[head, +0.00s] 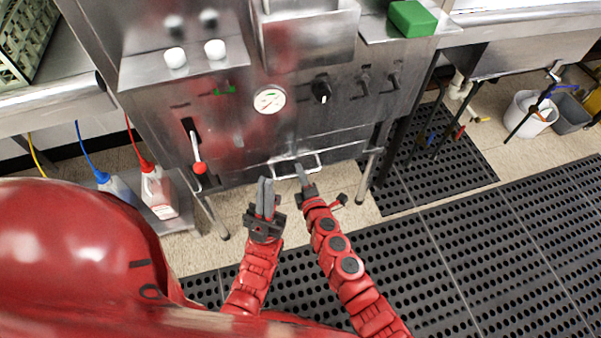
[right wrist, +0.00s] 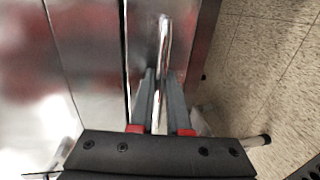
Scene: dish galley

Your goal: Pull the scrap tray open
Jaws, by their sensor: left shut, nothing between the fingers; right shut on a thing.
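The scrap tray (head: 325,148) is a flat steel front low on the machine, with a silvery bar handle (head: 309,163) along it. My right gripper (head: 302,175) is at the handle, its fingers shut on the bar. In the right wrist view the handle (right wrist: 163,45) runs between the two fingers of my right gripper (right wrist: 160,100). The tray front looks close to the machine face; I cannot tell whether it stands out at all. My left gripper (head: 265,192) is shut and empty, just left of the right one, apart from the handle.
A red-knobbed lever (head: 199,167) is left of the tray. A dial gauge (head: 269,99) and knobs sit above. Bottles (head: 158,192) stand at the lower left. A machine leg (head: 369,165) is close on the right. Black floor mats (head: 440,250) lie clear at the right.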

